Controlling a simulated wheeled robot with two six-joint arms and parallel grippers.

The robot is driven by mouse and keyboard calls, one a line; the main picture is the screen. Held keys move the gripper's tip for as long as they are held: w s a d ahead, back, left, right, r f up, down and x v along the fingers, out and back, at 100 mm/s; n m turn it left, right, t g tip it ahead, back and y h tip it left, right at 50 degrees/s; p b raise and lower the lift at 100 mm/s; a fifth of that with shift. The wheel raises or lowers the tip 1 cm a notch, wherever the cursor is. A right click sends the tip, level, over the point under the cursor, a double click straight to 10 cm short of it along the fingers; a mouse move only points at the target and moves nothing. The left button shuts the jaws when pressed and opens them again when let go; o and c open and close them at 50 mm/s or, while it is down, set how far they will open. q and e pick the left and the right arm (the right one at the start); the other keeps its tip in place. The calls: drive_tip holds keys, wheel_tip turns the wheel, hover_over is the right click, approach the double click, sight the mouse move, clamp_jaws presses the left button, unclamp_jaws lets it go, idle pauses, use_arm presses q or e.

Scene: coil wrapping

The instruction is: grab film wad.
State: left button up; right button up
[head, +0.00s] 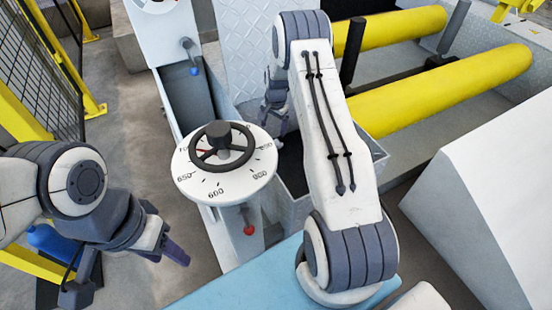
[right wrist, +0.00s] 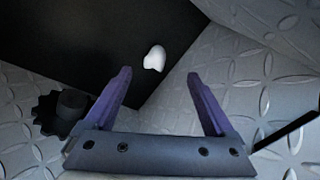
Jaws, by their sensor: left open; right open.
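A small white film wad (right wrist: 154,58) lies on a dark, flat surface in the right wrist view, beyond my right gripper's fingertips and roughly between them. My right gripper (right wrist: 160,80) is open, with nothing between its purple fingers. In the head view the right gripper (head: 276,103) is partly hidden behind my white arm, over the area behind the dial. The wad does not show in the head view. My left gripper (head: 178,248) is at the lower left, over the floor, open and away from the wad.
A dial with a black handwheel (head: 221,143) stands between my arms. Yellow rollers (head: 450,88) lie at the upper right. An open-topped grey bin (head: 292,207) is beside my right arm. Diamond-plate walls (right wrist: 265,65) flank the dark surface, and a black knob (right wrist: 62,112) is left of the fingers.

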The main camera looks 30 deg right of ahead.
wheel_tip(320, 180, down, 3)
drive_tip(key=d, duration=0.2)
drive_tip(key=b, duration=0.3)
hover_over(277, 143)
drive_tip(key=s, duration=0.2)
drive_tip(key=shift+m, duration=0.3)
drive_tip(key=f, duration=0.3)
drive_tip(key=a+f, duration=0.1)
drive_tip(key=shift+w+f, duration=0.2)
drive_tip(key=shift+f, duration=0.15)
drive_tip(key=f+b, duration=0.1)
drive_tip(key=w+f+b, duration=0.1)
drive_tip(key=f, duration=0.1)
drive_tip(key=d+f+b, duration=0.1)
drive_tip(key=f, duration=0.1)
drive_tip(key=shift+w+b, duration=0.25)
drive_tip(key=shift+b, duration=0.1)
use_arm(q)
wheel_tip(277, 143, down, 7)
drive_tip(key=shift+f, duration=0.15)
use_arm(e)
drive_tip(key=shift+c, duration=0.3)
clamp_jaws()
drive_tip(key=shift+r, duration=0.1)
